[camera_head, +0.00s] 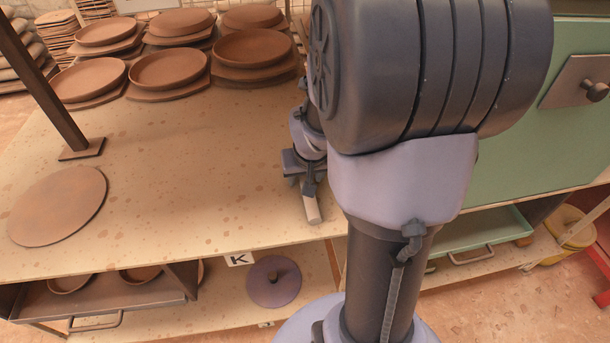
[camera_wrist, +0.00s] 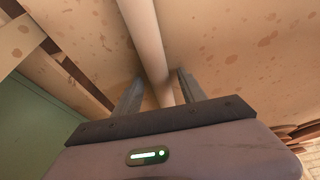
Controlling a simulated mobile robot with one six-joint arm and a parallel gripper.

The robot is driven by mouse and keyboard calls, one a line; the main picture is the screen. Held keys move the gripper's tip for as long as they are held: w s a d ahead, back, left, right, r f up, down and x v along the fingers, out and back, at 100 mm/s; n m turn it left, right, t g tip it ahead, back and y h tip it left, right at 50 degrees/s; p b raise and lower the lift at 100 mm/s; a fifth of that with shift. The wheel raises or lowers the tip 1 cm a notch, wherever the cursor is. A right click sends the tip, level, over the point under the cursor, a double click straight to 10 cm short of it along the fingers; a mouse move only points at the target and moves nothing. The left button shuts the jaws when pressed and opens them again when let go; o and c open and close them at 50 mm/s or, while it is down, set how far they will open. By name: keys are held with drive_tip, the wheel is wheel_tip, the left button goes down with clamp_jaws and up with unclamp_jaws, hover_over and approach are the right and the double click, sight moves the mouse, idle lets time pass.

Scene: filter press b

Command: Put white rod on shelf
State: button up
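The white rod (camera_wrist: 148,38) runs from the top edge of the wrist view down between the two fingers of my gripper (camera_wrist: 162,77). The left finger looks close to the rod, and a narrow gap seems to show at the right finger. I cannot tell whether the fingers press on it. In the head view my gripper (camera_head: 306,180) is over the table near its front edge, and a pale rod end (camera_head: 312,211) sticks out below it. A lower shelf (camera_head: 220,298) lies under the tabletop, beside a label with the letter K (camera_head: 239,259).
Brown plates (camera_head: 168,68) stand in stacks at the table's back, with a round board (camera_head: 57,206) at left and a dark post (camera_head: 45,85). A purple lidded disc (camera_head: 273,281) sits on the lower shelf. A green cabinet (camera_head: 535,140) stands right. The table's middle is clear.

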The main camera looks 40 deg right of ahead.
drive_tip(key=p+v, duration=0.6)
drive_tip(key=v, duration=0.6)
drive_tip(key=s+a+r+y, duration=0.1)
drive_tip(key=s+a+r, duration=0.1)
drive_tip(key=a, duration=0.6)
drive_tip(key=s+a+r+n+t+y, duration=0.1)
drive_tip(key=s+a+r+y, duration=0.1)
drive_tip(key=a, duration=0.5)
drive_tip(key=s+a+r+n+y, duration=0.1)
drive_tip(key=s+a+r, duration=0.3)
drive_tip(key=a, duration=0.4)
drive_tip(key=shift+a+r+t, duration=0.3)
drive_tip(key=shift+r+t, duration=0.1)
drive_tip(key=shift+r, duration=0.5)
drive_tip(key=shift+d, duration=0.1)
